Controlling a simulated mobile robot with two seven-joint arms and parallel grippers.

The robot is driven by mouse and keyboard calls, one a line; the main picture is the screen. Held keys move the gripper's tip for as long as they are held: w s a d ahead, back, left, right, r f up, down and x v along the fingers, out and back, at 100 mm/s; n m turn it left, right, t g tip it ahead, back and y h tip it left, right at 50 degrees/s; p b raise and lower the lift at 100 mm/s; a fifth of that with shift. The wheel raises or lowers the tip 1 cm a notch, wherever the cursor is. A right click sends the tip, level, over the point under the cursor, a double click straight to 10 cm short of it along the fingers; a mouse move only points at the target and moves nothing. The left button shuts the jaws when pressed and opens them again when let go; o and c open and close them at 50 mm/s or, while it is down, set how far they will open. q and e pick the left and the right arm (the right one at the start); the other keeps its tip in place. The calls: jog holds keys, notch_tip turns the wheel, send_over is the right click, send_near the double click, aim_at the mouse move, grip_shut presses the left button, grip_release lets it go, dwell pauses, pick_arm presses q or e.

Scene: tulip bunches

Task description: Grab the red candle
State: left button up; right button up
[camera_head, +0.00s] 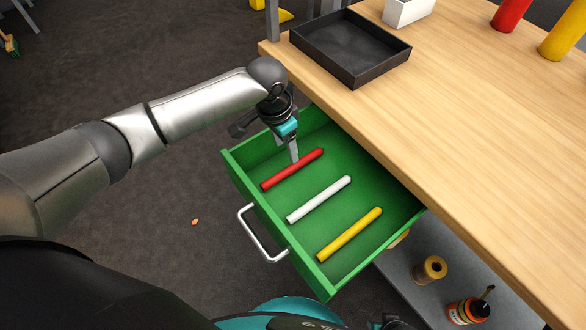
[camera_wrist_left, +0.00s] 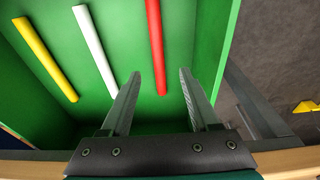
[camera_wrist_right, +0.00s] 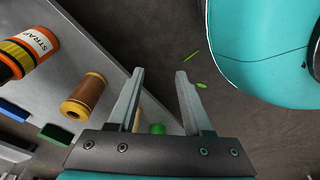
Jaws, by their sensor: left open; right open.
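The red candle (camera_head: 292,169) lies in the open green drawer (camera_head: 236,170), the leftmost of three candles. In the left wrist view the red candle (camera_wrist_left: 155,45) runs between my open fingers, its near end between them. My left gripper (camera_head: 294,157) is open and points down over the red candle; one finger hides a little of it. I cannot tell the exact gap between the fingertips (camera_wrist_left: 160,75) and the candle. My right gripper (camera_wrist_right: 160,73) is open and empty, away from the drawer, above dark floor by a grey shelf.
A white candle (camera_head: 319,199) and a yellow candle (camera_head: 349,235) lie beside the red one. The wooden table (camera_head: 470,110) overhangs the drawer's back and holds a black tray (camera_head: 350,48).

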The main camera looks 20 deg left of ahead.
aim_at(292, 166)
pick_arm(q)
notch_tip(292, 166, down, 2)
jog(key=shift+w+d+f+b, duration=0.15)
jog(key=shift+f+b, duration=0.05)
jog(key=shift+b, duration=0.3)
jog(key=shift+w+d+f+b, duration=0.15)
jog(key=shift+f+b, duration=0.55)
jog(key=shift+f, duration=0.45)
jog(key=shift+w+d+f+b, duration=0.1)
jog(key=shift+d+f+b, duration=0.15)
jog(key=shift+f+b, duration=0.6)
jog(key=shift+w+f+b, duration=0.1)
jog(key=shift+f+b, duration=0.3)
jog(key=shift+f, duration=0.55)
jog(key=shift+d+f, duration=0.1)
jog(key=shift+f, duration=0.05)
pick_arm(e)
jog(key=w+a+r, duration=0.4)
jog(key=w+r, duration=0.2)
jog(key=r, duration=0.3)
jog(key=shift+t, duration=0.3)
pick_arm(q)
jog(key=shift+c, duration=0.4)
grip_shut()
